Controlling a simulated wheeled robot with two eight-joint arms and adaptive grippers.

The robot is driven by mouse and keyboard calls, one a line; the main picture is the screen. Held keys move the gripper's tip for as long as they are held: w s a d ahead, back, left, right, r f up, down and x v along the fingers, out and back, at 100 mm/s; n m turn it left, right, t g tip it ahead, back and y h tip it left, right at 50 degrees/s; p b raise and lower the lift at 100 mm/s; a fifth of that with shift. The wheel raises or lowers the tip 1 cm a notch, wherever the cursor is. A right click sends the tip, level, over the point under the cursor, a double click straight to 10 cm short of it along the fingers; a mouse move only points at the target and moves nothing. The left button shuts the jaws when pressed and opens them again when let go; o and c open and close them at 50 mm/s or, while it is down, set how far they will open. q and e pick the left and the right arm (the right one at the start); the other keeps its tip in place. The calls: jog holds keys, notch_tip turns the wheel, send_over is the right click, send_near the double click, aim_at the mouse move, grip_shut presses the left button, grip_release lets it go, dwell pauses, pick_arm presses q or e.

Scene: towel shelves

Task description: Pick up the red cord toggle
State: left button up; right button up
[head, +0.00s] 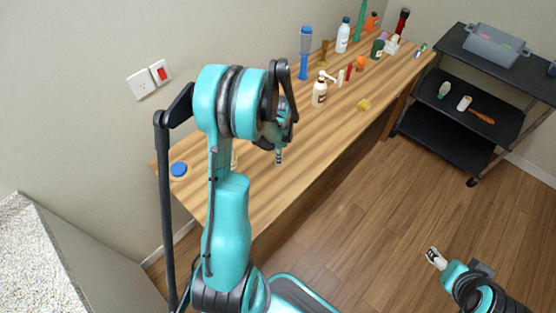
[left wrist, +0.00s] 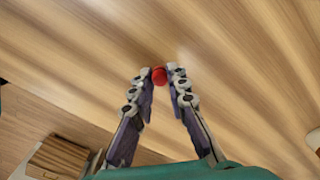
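The red cord toggle (left wrist: 159,76) is a small, round red piece between the fingertips of my left gripper in the left wrist view. My left gripper (left wrist: 160,74) has its fingers close together with the toggle filling the narrow gap at the tips. In the head view my left gripper (head: 279,158) points down over the near part of the wooden table; the toggle cannot be made out there. My right gripper (head: 436,258) is at the lower right over the floor, away from the table; its fingers are too small to read.
The wooden table (head: 300,150) runs along the wall. A blue-lidded jar (head: 179,170) is at its near left end. A pump bottle (head: 320,92), a yellow block (head: 364,104) and several bottles stand farther along. A black shelf cart (head: 455,142) stands at the right.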

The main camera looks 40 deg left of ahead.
dwell(0.3)
pick_arm(q)
jog(key=shift+r, duration=0.55)
jog(key=r+p, duration=0.1)
jog(key=r, duration=0.1)
jog(key=d+r+p, duration=0.1)
jog(key=r, duration=0.1)
jog(key=w+d+r+p, duration=0.1)
jog(key=d+r+p, duration=0.2)
jog(key=d+r, duration=0.3)
jog(key=shift+w+d, duration=0.4)
jog(key=shift+d, duration=1.85)
